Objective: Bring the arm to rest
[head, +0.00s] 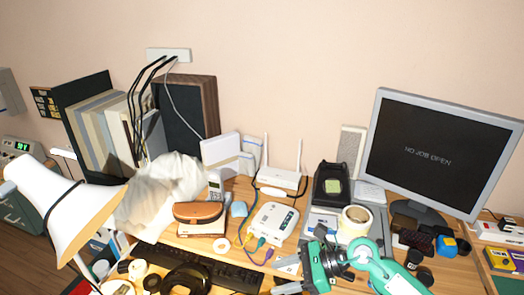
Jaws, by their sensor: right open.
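My right arm, green and white, comes in at the bottom right of the head view. Its gripper (283,275) is open, with two pale fingers pointing left over the front of the desk. Nothing shows between the fingers. They are just right of the black keyboard (228,271) and in front of the small white box with cables (272,223). A grey cordless handset (215,186) stands upright behind a brown case (199,213). My left gripper is not in view.
A white lamp (62,200) blocks the left front. A white router (279,178), a dark device with a green panel (332,184), a tape roll (356,220) and a monitor (437,150) crowd the desk. Black headphones (187,279) lie at the front. Little bare wood shows.

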